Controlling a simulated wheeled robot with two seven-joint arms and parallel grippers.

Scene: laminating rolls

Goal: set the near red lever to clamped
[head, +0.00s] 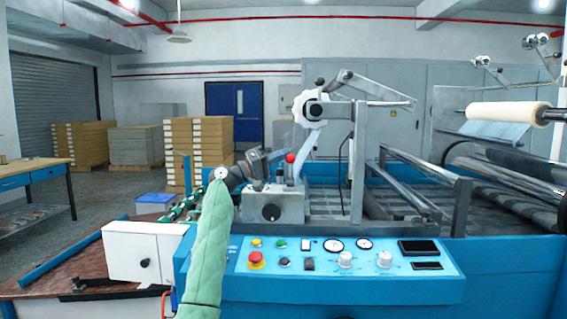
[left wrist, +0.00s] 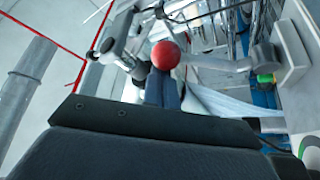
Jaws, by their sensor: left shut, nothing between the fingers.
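The red ball knob (head: 291,158) of a lever stands above a grey block (head: 275,203) on the blue machine. In the left wrist view the red knob (left wrist: 165,55) sits at the end of a pale lever arm (left wrist: 215,64) running right to a pivot. My left gripper (head: 279,156) reaches in from the left, right beside the knob. In the left wrist view its shut dark fingers (left wrist: 162,88) point at the knob, with nothing between them. I cannot tell whether they touch it. My right gripper is out of view.
A blue control panel (head: 330,268) with dials and a red button lies in front. A white handwheel (head: 311,107) and metal frame rise behind the knob. Rollers (head: 420,180) fill the right side. A white box (head: 140,254) stands at left.

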